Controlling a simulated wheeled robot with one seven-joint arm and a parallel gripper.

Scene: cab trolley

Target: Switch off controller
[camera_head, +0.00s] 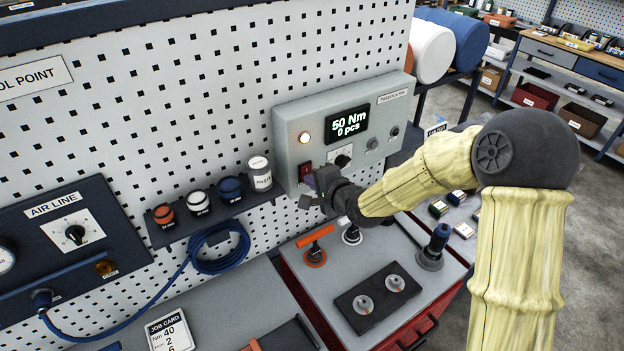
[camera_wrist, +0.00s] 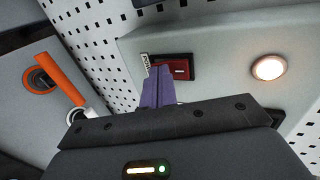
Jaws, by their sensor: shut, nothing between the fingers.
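The controller (camera_head: 290,122) is a pale grey box on the pegboard wall. Its display (camera_head: 348,123) is lit and reads 50 Nm, 0 pcs, and a round lamp (camera_head: 304,138) glows. A red rocker switch (camera_head: 305,171) sits low on its left side, partly hidden by my gripper. The wrist view shows the switch (camera_wrist: 181,69) in a dark frame beside a small label, with the lamp (camera_wrist: 268,67) glowing to its right. My gripper (camera_head: 309,190) is shut and empty, its purple fingertips (camera_wrist: 158,72) at the switch's edge; I cannot tell whether they touch it.
A dark knob (camera_head: 342,160) and smaller round fittings lie right of the switch. A shelf of pots (camera_head: 210,205) stands to the left. Below is a red trolley with a grey top (camera_head: 335,268), holding an orange-handled tool (camera_head: 315,240) and a dark block (camera_head: 377,303).

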